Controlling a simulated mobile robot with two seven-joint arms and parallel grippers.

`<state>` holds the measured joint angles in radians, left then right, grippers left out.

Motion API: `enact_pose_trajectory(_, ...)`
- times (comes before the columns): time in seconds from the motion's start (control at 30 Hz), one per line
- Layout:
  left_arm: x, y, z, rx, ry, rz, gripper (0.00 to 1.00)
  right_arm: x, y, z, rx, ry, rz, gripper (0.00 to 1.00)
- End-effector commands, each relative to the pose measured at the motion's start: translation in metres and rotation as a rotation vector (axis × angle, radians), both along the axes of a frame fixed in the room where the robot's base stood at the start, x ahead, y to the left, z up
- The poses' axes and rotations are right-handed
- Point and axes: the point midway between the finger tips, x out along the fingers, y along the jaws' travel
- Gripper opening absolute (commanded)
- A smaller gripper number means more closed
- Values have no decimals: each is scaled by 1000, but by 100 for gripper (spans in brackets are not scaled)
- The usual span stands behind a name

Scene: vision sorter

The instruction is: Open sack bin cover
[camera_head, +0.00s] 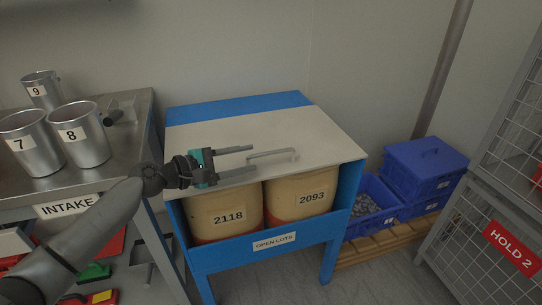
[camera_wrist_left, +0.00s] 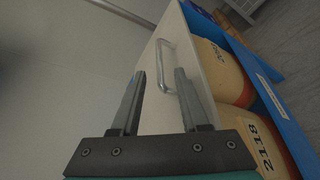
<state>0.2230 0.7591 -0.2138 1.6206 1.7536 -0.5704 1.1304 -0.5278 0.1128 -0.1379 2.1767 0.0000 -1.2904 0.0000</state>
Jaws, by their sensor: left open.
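The sack bin is a blue stand with a flat off-white cover (camera_head: 240,135) lying shut across its top. A grey bar handle (camera_head: 272,154) sits on the cover near its front edge. Two tan sacks, marked 2118 (camera_head: 228,213) and 2093 (camera_head: 304,194), show through the open front below. My left gripper (camera_head: 252,161) is open and empty just above the cover, left of the handle, its fingers pointing at it. In the left wrist view the handle (camera_wrist_left: 164,62) lies ahead beyond the fingertips, apart from them. My right gripper is not in view.
A steel table (camera_head: 135,130) with metal cans 7, 8 and 9 stands at the left. Blue crates (camera_head: 425,168) stand on a wooden pallet at the right, beside a wire cage (camera_head: 500,200). A wall is behind the bin.

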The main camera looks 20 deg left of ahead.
Motion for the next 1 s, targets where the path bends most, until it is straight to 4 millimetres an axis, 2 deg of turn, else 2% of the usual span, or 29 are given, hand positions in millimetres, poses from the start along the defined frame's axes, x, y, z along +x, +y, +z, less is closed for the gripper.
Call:
enact_pose_trajectory(0.3,37,-29,-11,-2,-3,1,45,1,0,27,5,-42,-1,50)
enact_pose_trajectory(0.5,54,-42,-16,-1,-1,0,45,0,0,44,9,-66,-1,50)
enact_pose_trajectory(0.73,62,-48,-17,1,-1,0,45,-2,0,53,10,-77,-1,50)
enact_pose_trajectory(1.0,62,-49,-17,1,-1,0,45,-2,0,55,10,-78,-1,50)
